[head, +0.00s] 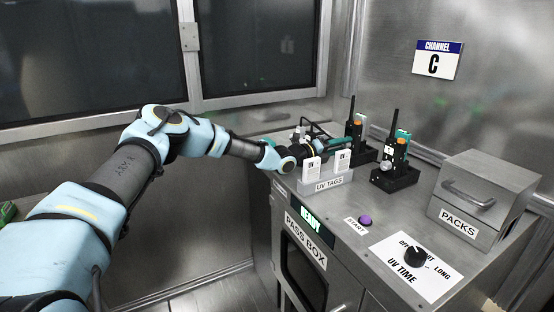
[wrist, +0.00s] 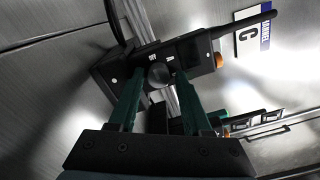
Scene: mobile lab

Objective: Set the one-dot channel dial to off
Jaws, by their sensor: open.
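In the wrist view a black radio (wrist: 200,50) with an antenna and an orange knob (wrist: 219,60) lies ahead of my gripper (wrist: 160,90). A grey round dial (wrist: 159,74) on it shows between my two green fingers, which are open on either side of it. I cannot tell whether they touch it. Small white marks sit beside the dial, too small to read, so I cannot confirm the one dot or the dial's setting. In the head view my gripper (head: 340,144) reaches the rear radio (head: 356,128); its dial is hidden there.
A second radio (head: 398,150) stands in a black holder to the right. The UV tags rack (head: 325,184) stands in front of my gripper. A PACKS box (head: 483,200), purple button (head: 365,220) and UV time dial (head: 415,256) are on the counter. A Channel C sign (head: 437,60) hangs behind.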

